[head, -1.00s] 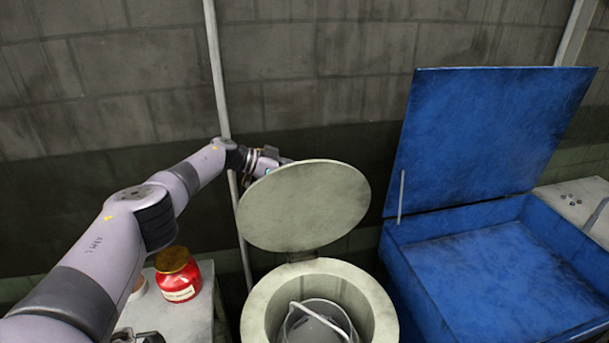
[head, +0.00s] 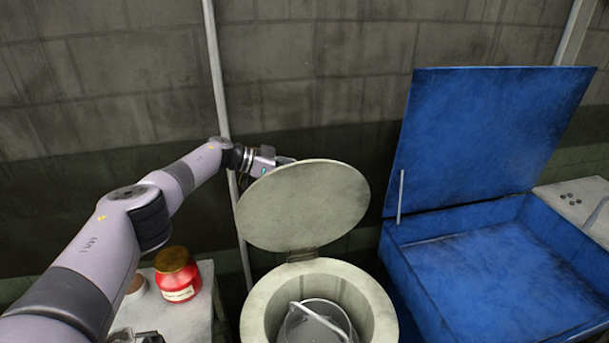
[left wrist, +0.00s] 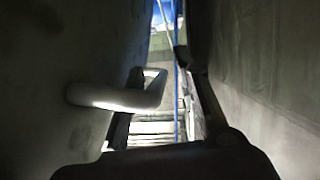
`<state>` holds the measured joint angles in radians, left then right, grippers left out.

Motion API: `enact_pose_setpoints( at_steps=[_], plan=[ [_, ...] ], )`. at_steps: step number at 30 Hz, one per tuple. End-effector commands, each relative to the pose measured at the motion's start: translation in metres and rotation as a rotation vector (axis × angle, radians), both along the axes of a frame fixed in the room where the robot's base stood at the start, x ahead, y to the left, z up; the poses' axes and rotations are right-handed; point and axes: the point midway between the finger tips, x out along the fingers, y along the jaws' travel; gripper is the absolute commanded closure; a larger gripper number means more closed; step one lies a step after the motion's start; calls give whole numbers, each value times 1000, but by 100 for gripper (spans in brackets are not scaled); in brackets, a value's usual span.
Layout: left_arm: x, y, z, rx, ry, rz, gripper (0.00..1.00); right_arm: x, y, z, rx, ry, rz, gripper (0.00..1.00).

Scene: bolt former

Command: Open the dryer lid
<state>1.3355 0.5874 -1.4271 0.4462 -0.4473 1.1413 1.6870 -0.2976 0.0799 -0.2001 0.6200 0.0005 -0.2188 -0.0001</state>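The dryer (head: 380,305) is a round pale drum with a metal bucket (head: 317,322) inside. Its round lid (head: 303,205) stands raised and tilted up at the drum's back, joined by a hinge. My left arm reaches in from the left, and my left gripper is at the lid's upper left edge, its fingertips hidden behind the lid in the head view. In the left wrist view, my left gripper's (left wrist: 166,108) dark fingers stand apart. A pale bent handle (left wrist: 125,96) shows beside the left finger; contact is unclear.
A blue box (head: 490,265) with its lid raised stands to the right. A red jar (head: 178,280) stands on a small pale table (head: 195,325) at left. A vertical pipe (head: 218,85) and the wall are close behind the lid.

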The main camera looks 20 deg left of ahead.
Motion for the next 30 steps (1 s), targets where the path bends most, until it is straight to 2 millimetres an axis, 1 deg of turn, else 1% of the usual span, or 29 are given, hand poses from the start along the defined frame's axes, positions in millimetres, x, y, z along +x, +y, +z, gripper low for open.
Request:
enact_pose_setpoints(
  at_steps=[1, 4, 9, 15, 21, 30],
  plan=[
    [-3, 8, 3, 0, -1, 3, 70, -1, 0, 0, 0, 1, 0, 100],
    [-13, 22, 10, 0, -2, 4, 70, -1, 0, 0, 0, 2, 0, 100],
    [-30, 53, 24, 2, -1, 5, 70, -2, 0, 0, -1, 3, 0, 100],
    [-46, 78, 38, 0, -1, 2, 70, -2, 0, 0, -1, 3, 0, 100],
    [-53, 88, 42, 2, 0, 0, 70, -2, 0, 0, -1, 4, 0, 100],
    [-53, 89, 43, 0, 0, 1, 70, -2, 0, 0, -1, 4, 0, 100]
  ],
)
